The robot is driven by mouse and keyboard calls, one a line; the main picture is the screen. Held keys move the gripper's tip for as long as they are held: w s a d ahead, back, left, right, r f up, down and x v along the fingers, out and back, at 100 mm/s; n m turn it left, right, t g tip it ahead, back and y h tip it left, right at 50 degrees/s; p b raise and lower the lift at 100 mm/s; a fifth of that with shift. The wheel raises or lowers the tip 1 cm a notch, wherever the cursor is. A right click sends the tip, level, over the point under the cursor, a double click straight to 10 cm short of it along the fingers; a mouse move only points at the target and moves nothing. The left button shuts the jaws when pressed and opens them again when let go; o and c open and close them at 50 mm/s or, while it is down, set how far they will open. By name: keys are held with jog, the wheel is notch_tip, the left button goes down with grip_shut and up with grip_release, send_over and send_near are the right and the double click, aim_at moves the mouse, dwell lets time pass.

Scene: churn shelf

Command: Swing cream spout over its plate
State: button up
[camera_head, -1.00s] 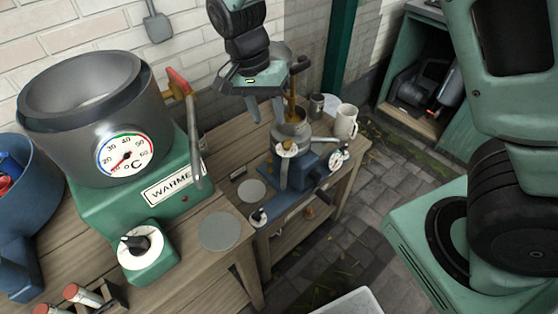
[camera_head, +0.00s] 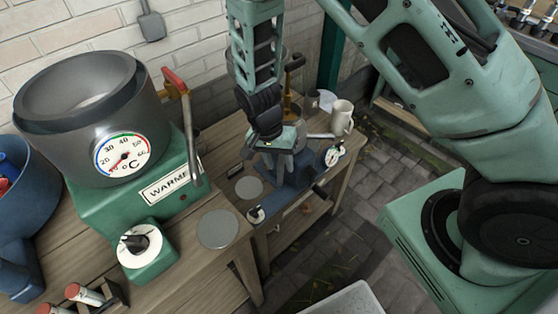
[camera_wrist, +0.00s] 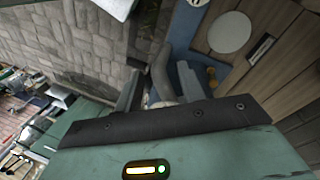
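The separator stands on the bench with a blue base (camera_head: 302,186). My arm hides much of its upper part in the head view. One grey spout (camera_head: 320,136) points right. Another grey spout (camera_wrist: 160,72) shows in the wrist view between my fingers. I cannot tell by marking which is the cream spout. My gripper (camera_head: 283,168) is down in front of the separator. In the wrist view its fingers (camera_wrist: 159,88) stand apart, on either side of the spout; contact is unclear. A flat grey round plate (camera_head: 249,188) lies left of the base and also shows in the wrist view (camera_wrist: 230,32).
A second round plate (camera_head: 218,229) lies nearer the front. The green warmer (camera_head: 150,200) with its large grey pot (camera_head: 82,95) and red-handled lever (camera_head: 178,82) stands to the left. A pale mug (camera_head: 342,117) and a small dark cup (camera_head: 312,101) stand behind right.

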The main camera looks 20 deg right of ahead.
jog(key=shift+f, duration=0.1)
grip_shut()
jog(key=shift+w+a, duration=0.1)
jog(key=w+a+m+y+p, duration=0.2)
jog(key=w+a+m, duration=0.3)
jog(key=w+m, duration=0.5)
jog(key=shift+a+g, duration=0.3)
jog(key=shift+a, duration=0.05)
dwell(0.6)
grip_release()
